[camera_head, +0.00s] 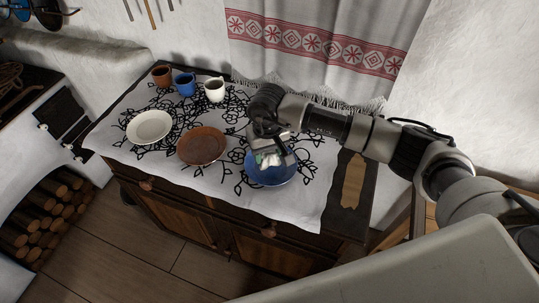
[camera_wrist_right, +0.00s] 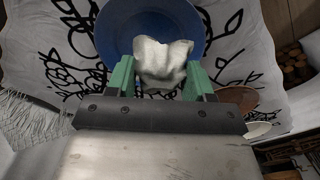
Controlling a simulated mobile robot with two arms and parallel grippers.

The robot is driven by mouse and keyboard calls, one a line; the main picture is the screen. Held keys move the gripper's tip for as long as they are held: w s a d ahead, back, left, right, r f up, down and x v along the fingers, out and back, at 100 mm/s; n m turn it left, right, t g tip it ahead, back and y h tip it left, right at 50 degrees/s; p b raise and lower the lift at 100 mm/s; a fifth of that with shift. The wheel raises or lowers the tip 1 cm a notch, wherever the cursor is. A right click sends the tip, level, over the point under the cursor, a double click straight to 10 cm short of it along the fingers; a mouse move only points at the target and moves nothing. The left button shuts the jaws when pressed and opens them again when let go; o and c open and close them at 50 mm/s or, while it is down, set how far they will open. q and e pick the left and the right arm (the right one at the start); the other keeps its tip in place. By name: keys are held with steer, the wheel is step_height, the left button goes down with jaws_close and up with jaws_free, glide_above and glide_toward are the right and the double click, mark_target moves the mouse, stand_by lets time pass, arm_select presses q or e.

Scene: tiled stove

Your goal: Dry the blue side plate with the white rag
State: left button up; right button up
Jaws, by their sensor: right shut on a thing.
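The blue side plate (camera_head: 270,174) lies on the patterned cloth at the right part of the dresser top. My right gripper (camera_head: 270,157) is over the plate and shut on the white rag. In the right wrist view the white rag (camera_wrist_right: 162,62) is bunched between the green fingers of the right gripper (camera_wrist_right: 160,80). It lies over the middle of the blue plate (camera_wrist_right: 215,20); whether it presses on the surface is hard to tell. The gripper hides part of the plate. My left gripper is not in view.
A brown plate (camera_head: 201,145) lies just left of the blue one, with a white plate (camera_head: 150,127) farther left. Brown (camera_head: 162,76), blue (camera_head: 185,84) and white (camera_head: 215,89) mugs stand behind. A wooden board (camera_head: 353,182) lies at the right edge.

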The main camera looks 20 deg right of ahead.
steer(key=shift+r, duration=0.95)
steer(key=shift+r+p, duration=0.35)
steer(key=shift+r, duration=0.05)
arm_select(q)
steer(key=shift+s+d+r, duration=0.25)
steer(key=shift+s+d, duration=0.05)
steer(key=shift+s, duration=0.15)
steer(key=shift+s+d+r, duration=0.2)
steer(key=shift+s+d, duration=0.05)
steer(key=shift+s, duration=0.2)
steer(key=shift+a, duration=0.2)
